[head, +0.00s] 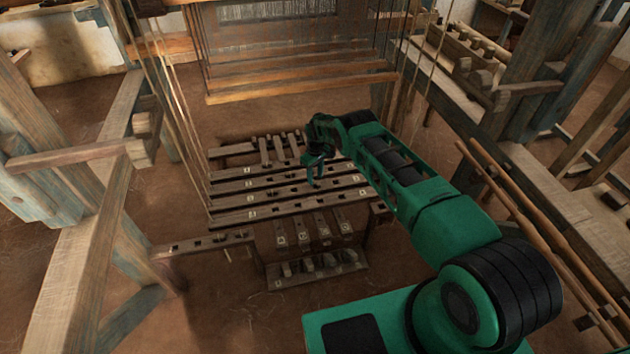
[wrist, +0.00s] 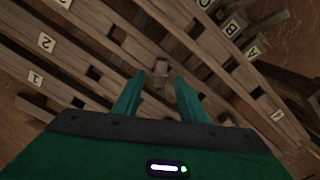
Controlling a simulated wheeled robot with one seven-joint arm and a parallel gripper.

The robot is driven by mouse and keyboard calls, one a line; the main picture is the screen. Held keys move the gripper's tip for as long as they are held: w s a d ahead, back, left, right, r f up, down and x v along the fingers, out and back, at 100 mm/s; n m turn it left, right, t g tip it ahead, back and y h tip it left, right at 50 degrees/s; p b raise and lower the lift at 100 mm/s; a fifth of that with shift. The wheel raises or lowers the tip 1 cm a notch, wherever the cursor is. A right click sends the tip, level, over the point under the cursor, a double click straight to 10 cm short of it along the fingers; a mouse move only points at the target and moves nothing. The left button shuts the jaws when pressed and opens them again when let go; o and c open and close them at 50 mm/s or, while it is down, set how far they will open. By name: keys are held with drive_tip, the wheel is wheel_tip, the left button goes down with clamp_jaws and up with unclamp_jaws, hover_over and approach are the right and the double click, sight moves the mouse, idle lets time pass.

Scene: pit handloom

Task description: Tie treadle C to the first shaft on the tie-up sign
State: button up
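My gripper (head: 314,172) is over the slatted wooden bars (head: 285,190) in the middle of the loom. In the wrist view its two teal fingers (wrist: 160,78) stand apart. A small wooden block (wrist: 160,67) shows in the gap between the fingertips; I see no contact with it. The bars carry number tags, with tag 1 (wrist: 35,78) and tag 2 (wrist: 46,42) readable. The treadle tagged C (wrist: 205,4) is at the top edge of the wrist view, beside B (wrist: 232,26) and A (wrist: 253,50). I cannot make out a tie-up sign or a tie cord.
A low wooden box with several compartments (head: 318,271) stands before the treadles. Hanging cords (head: 178,110) run down at the left. Heavy posts and beams (head: 85,240) flank the pit. Two long poles (head: 540,235) lean at the right. Bare floor (head: 230,320) shows in front.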

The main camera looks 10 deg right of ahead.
sight(315, 181)
wheel_tip(315, 181, up, 8)
drive_tip(key=shift+w, duration=0.15)
idle(0.7)
